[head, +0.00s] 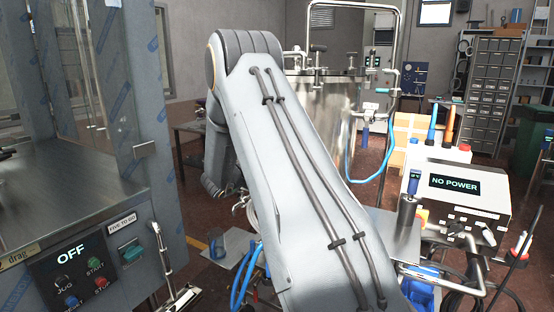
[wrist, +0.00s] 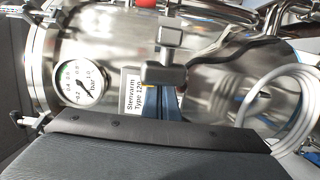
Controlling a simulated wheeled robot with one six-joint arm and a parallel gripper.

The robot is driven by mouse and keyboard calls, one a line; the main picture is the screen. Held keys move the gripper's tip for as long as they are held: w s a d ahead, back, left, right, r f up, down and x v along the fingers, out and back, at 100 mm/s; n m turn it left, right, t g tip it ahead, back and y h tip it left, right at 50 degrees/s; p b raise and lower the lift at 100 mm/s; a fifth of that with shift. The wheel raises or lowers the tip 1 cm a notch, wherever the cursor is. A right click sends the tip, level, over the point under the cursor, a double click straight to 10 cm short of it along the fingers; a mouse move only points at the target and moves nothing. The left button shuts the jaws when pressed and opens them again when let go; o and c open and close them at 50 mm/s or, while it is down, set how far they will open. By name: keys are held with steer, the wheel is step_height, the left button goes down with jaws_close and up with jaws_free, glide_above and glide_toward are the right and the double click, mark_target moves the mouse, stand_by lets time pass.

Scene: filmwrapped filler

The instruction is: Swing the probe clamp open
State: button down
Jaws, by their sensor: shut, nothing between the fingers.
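In the wrist view the dark housing of my gripper fills the bottom. Blue finger parts (wrist: 156,104) rise from it close together, shut and empty. Just beyond their tips, a grey T-shaped piece (wrist: 165,72) stands before the steel vessel (wrist: 228,85). It may be the probe clamp's handle, but I cannot be sure. Whether the fingers touch it is unclear. A round pressure gauge (wrist: 82,82) and a white label show on the vessel. In the head view my arm covers the gripper and part of the vessel (head: 318,105).
A grey cabinet with an OFF panel (head: 75,262) stands at the left. A white device reading NO POWER (head: 455,183) stands at the right, with cables near it. A pale coiled hose (wrist: 292,110) lies at the right of the wrist view. Blue hoses run by the vessel.

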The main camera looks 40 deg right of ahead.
steer(key=w+b+v, duration=0.2)
steer(key=v, duration=1.1)
steer(key=shift+a+b, duration=0.35)
steer(key=shift+a, duration=0.05)
